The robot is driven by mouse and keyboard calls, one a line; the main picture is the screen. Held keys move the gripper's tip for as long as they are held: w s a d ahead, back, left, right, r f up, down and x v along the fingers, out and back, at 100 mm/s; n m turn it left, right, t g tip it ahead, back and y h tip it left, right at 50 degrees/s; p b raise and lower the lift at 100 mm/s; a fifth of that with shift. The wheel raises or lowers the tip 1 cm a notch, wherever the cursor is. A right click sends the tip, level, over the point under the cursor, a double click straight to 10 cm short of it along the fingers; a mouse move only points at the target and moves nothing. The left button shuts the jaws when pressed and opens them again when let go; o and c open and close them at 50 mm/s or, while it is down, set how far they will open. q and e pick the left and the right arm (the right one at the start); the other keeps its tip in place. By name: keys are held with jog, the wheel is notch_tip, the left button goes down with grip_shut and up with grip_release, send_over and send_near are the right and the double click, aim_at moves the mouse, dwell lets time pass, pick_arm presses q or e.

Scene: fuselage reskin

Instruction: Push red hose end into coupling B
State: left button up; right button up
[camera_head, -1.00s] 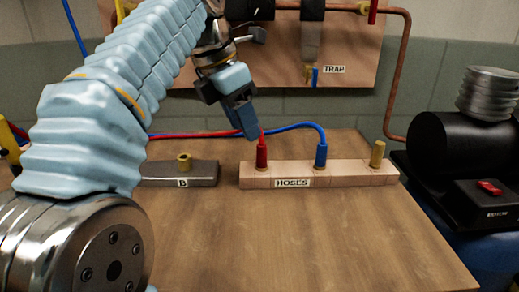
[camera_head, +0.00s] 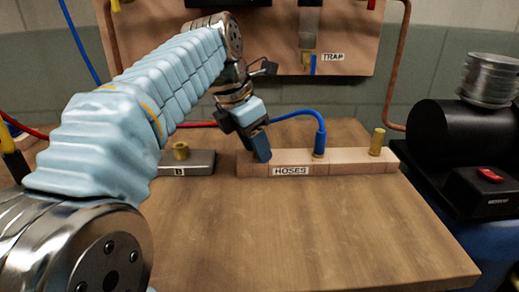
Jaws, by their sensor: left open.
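My left gripper (camera_head: 260,150) reaches down over the left end of the wooden block labelled HOSES (camera_head: 345,169). Its jaws are open. The red hose end is hidden behind the gripper, so I cannot tell whether the fingers are around it or only in front of it. Part of the red hose (camera_head: 200,124) shows to the left, behind my arm. Coupling B (camera_head: 181,151) is a brass fitting on a dark grey block with a B label, left of the HOSES block; its block is partly hidden by my arm. My right gripper is not in view.
A blue hose end (camera_head: 320,143) stands upright in the HOSES block, right of my gripper, with a brass post (camera_head: 377,142) further right. A black machine (camera_head: 460,145) stands at the right. The front of the wooden table (camera_head: 290,235) is clear.

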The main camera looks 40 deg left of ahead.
pick_arm(q)
jog(key=shift+c, duration=0.2)
grip_shut()
jog(key=shift+r+p, duration=0.45)
jog(key=shift+r, duration=0.4)
jog(key=shift+r, duration=0.35)
jog(key=shift+r, duration=0.15)
jog(key=shift+r, duration=1.5)
